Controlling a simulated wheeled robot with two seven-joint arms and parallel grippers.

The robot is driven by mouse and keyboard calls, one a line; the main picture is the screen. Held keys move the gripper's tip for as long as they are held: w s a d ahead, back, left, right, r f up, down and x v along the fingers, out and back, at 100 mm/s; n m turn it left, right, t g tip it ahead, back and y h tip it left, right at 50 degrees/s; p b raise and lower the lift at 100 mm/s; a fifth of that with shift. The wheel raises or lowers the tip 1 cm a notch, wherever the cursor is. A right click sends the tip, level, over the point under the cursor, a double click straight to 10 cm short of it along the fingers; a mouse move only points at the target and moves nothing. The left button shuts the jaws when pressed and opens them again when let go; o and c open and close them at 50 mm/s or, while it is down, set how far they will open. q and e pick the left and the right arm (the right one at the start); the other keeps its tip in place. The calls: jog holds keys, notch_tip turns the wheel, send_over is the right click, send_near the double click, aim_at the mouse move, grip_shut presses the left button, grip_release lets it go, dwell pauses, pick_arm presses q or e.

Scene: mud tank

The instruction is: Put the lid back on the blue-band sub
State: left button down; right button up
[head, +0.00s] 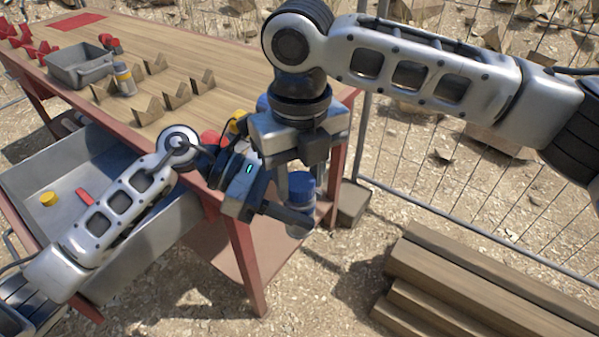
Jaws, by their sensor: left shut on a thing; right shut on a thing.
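The blue-band sub (300,207) is a small upright cylinder, held in the air off the front right corner of the table. Its blue part (302,187) is at the top and its lower body is pale and glassy. My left gripper (296,217) comes in from the left and is shut on the body. My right gripper (301,179) points down from above and is shut at the sub's top, apparently on the lid. The fingers cover the joint, so I cannot tell whether lid and body touch.
The wooden table (185,60) carries a grey bin (80,66), a yellow-banded sub (124,80) and several wooden blocks. A grey tank (30,182) stands at the left with a yellow piece (48,199) and a red piece (84,196) inside. Timber beams (480,285) lie lower right; a wire fence (450,190) runs behind.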

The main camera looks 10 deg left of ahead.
jog(key=m, duration=0.4)
jog(key=shift+m, duration=0.3)
jog(key=o, duration=1.1)
jog(key=shift+r, duration=2.3)
